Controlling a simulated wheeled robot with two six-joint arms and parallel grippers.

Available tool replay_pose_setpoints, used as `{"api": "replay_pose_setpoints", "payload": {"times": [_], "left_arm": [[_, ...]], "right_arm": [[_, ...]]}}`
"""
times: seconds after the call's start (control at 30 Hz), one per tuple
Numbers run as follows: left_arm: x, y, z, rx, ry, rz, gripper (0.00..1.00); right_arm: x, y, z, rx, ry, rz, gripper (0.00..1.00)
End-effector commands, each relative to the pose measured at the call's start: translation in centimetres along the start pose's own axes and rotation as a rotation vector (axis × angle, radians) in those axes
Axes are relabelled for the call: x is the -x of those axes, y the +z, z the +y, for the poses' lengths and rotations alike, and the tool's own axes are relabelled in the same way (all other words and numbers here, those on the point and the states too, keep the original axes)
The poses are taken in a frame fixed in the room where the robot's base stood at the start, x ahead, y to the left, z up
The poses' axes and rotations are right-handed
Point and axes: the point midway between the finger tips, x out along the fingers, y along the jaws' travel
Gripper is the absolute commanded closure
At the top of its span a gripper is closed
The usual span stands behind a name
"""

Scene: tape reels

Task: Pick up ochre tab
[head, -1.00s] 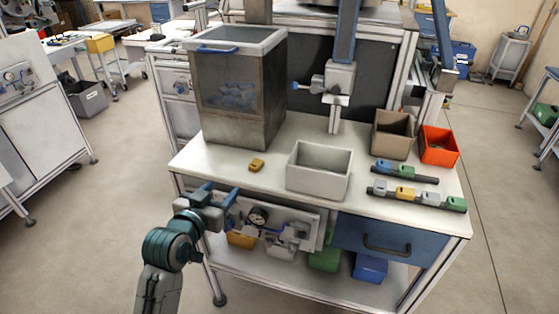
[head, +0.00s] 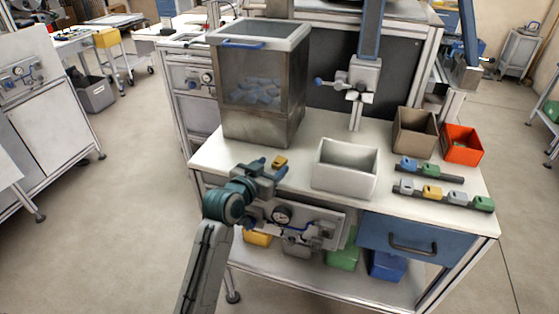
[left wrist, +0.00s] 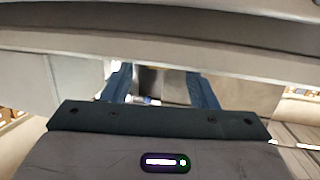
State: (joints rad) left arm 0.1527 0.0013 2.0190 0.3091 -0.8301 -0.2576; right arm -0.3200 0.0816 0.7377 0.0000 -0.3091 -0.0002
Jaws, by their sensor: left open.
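The ochre tab (head: 281,161) lies on the white bench top, between the tall bin and the front edge. My left gripper (head: 270,168) is open over the front edge of the bench, just in front of the tab in the head view. Its fingers overlap the tab's near side in the picture, and I cannot tell whether they touch it. In the left wrist view, the two blue fingers (left wrist: 161,88) stand apart with nothing held between them; I cannot make out the tab there. My right gripper is not in view.
A white open box (head: 346,182) stands right of the tab. A tall bin of blue pieces (head: 222,105) stands behind it. Two strips with coloured tabs, one with another ochre tab (head: 431,192), lie at right, near brown (head: 402,146) and orange (head: 472,160) boxes.

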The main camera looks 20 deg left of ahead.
Motion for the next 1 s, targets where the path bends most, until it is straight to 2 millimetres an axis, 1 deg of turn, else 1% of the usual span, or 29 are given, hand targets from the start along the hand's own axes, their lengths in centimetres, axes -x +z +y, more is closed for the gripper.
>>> {"api": "replay_pose_setpoints", "payload": {"times": [0.03,0.1,0.2,0.47,0.57,0.7,0.73,1.0], "left_arm": [[-0.7,-0.2,0.1,0.003,0.001,-0.001,0.47],[-1.7,-0.2,0.1,0.002,0.0,0.0,0.47],[-2.6,-0.1,0.1,0.0,0.0,0.0,0.47],[-2.9,0.0,0.1,0.0,-0.001,0.0,0.47],[-2.8,0.0,0.1,0.0,-0.001,0.0,0.64],[-2.8,0.0,0.1,0.0,-0.001,0.0,0.92],[-2.8,0.0,0.1,0.0,-0.001,0.0,0.94],[-2.8,0.0,0.1,0.0,-0.001,0.0,0.95]], "right_arm": [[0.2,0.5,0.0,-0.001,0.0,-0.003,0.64],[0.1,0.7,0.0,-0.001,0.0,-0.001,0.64],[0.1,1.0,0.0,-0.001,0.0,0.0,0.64],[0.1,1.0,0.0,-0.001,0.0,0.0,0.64],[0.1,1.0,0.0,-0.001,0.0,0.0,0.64],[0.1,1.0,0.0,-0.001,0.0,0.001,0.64],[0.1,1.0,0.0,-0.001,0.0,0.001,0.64],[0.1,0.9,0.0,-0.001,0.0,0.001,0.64]]}}
